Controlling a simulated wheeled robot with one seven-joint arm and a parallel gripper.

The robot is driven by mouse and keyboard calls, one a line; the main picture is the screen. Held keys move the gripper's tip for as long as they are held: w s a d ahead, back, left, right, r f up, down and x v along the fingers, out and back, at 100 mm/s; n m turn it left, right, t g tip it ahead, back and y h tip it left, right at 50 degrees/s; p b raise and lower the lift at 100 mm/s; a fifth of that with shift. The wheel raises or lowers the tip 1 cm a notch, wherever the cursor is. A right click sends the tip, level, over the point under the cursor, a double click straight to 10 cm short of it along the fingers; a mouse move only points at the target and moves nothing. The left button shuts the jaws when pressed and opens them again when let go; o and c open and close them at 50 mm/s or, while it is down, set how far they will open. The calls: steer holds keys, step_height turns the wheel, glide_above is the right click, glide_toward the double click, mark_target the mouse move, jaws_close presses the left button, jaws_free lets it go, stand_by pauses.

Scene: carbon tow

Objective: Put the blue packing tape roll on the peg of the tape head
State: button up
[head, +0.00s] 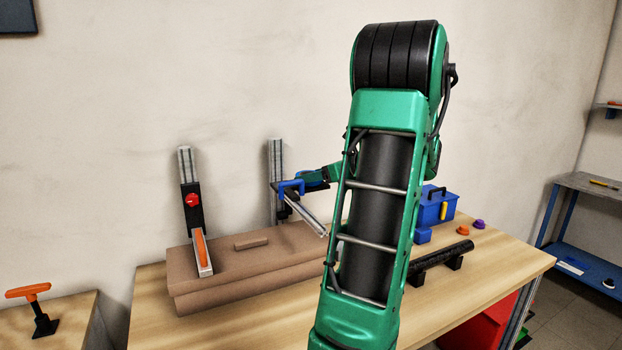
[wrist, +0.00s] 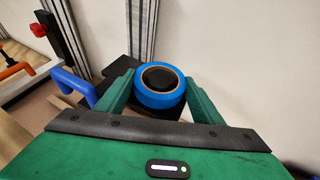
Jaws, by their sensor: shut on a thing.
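The blue packing tape roll (wrist: 143,98) sits between the two green fingers of my gripper (wrist: 158,88) in the wrist view, and the gripper is shut on it. A round dark part fills most of the roll's hole; I cannot tell if it is the peg or how far the roll is on it. Black parts, apparently of the tape head (wrist: 124,70), show behind and under the roll, with a blue handle (wrist: 70,84) to the left.
A large brown carton (head: 245,285) lies on the wooden table (head: 480,295) below. A left post carries a red knob (head: 192,200) and an orange-handled arm (head: 201,250). A blue toolbox (head: 436,205) and a black tube (head: 442,254) are at right. The wall is close behind.

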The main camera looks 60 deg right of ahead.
steer(key=shift+f, duration=0.15)
steer(key=o, duration=1)
steer(key=shift+o, duration=0.2)
steer(key=shift+s, duration=0.15)
steer(key=v, duration=1.2)
